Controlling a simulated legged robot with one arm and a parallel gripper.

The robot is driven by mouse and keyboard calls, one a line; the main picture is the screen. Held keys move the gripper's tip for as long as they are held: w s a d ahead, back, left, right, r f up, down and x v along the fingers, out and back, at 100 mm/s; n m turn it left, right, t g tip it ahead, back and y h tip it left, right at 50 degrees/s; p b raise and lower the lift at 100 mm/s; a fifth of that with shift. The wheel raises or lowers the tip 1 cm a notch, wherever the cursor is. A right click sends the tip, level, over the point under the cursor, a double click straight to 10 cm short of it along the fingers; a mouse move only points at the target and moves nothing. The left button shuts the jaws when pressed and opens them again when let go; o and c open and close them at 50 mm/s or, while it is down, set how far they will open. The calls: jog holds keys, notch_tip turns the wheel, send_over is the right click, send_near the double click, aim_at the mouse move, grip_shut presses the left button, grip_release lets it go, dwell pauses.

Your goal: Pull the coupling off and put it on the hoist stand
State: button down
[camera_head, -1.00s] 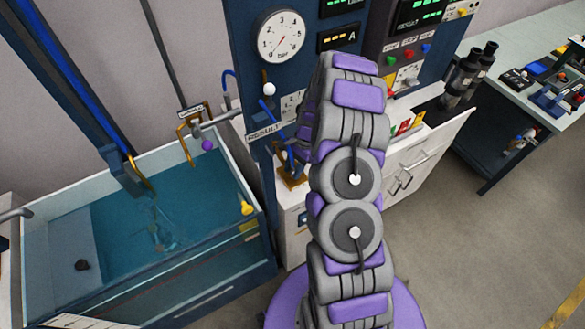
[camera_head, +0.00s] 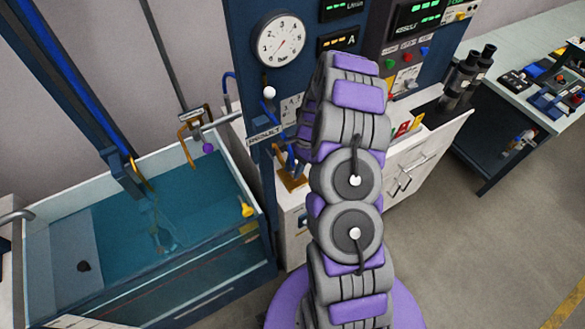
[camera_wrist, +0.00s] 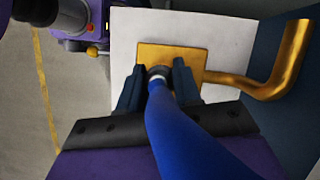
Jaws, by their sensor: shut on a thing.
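In the wrist view my gripper (camera_wrist: 158,85) has its two dark fingers on either side of a small dark and silver coupling (camera_wrist: 160,72) at the end of a thick blue hose (camera_wrist: 185,135). The coupling is over a square brass plate (camera_wrist: 170,53), from which a bent brass pipe (camera_wrist: 285,75) runs right. I cannot tell whether coupling and plate are joined. The head view shows the brass base (camera_head: 292,182) and blue hose beside my arm, which hides my gripper. I cannot tell for sure which thing is the hoist stand.
A water tank (camera_head: 262,215) stands at left, with a brass bent pipe (camera_head: 187,148) and small label plate (camera_head: 195,113) at its back corner. A dark blue panel with a pressure gauge (camera_head: 280,40) stands behind. A bench (camera_head: 500,130) with tools is at right; the floor there is clear.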

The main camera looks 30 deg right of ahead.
aim_at(292, 169)
jog(key=shift+p+v, duration=0.55)
jog(key=shift+v, duration=0.55)
jog(key=shift+a+r+p, duration=0.4)
jog(key=shift+a+r, duration=0.05)
jog(key=shift+r, duration=0.35)
jog(key=shift+d, duration=0.2)
